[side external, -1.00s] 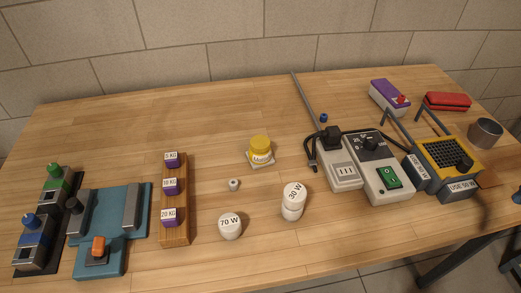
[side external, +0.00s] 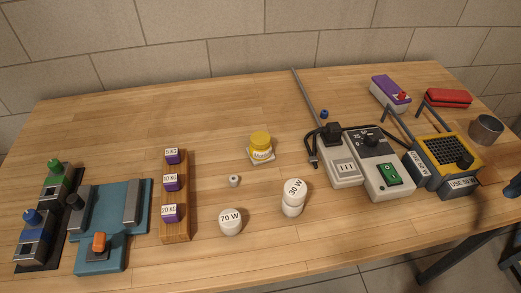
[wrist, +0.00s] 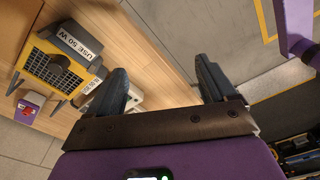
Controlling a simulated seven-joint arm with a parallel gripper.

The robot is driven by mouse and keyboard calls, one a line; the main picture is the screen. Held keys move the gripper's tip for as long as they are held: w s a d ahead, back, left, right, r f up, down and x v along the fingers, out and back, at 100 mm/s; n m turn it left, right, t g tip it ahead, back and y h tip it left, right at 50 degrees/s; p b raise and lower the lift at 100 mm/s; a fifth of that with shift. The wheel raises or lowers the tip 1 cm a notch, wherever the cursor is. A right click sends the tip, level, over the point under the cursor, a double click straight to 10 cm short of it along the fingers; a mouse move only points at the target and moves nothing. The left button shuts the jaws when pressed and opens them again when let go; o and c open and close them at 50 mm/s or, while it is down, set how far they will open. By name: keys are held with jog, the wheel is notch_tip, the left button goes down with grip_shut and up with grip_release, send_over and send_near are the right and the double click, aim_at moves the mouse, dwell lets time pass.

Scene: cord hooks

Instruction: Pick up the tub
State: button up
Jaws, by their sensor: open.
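The tub (side external: 261,143) has a yellow lid and a label. It stands upright on a small pale square base near the middle of the table in the side external view. My gripper (wrist: 163,78) shows in the wrist view with its two dark fingers wide apart and nothing between them. It hangs off the right end of the table, far from the tub. A dark blue part at the right edge of the side external view (side external: 513,191) looks like a fingertip of mine. The tub is not in the wrist view.
A wooden rack (side external: 175,225) stands left. Table behind the tub is clear.

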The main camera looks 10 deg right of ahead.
jog(key=w+a+f+m+t+y, duration=0.1)
jog(key=w+a+f+t+y, duration=0.15)
jog(key=w+a, duration=0.5)
jog(key=w+a+f+m+t+y, duration=0.1)
jog(key=w+a+f+y, duration=0.3)
jog(key=a, duration=0.6)
jog(key=m+t, duration=0.3)
jog(key=t, duration=0.4)
send_near(262, 139)
jog(key=shift+y, duration=0.55)
jog(key=x, duration=0.5)
jog(key=shift+w+d+f, duration=0.1)
jog(key=shift+w+f, duration=0.1)
jog(key=shift+w, duration=0.1)
jog(key=shift+x, duration=2.55)
jog(key=shift+d+f, duration=0.1)
jog(key=shift+f, duration=0.05)
jog(key=c, duration=1.5)
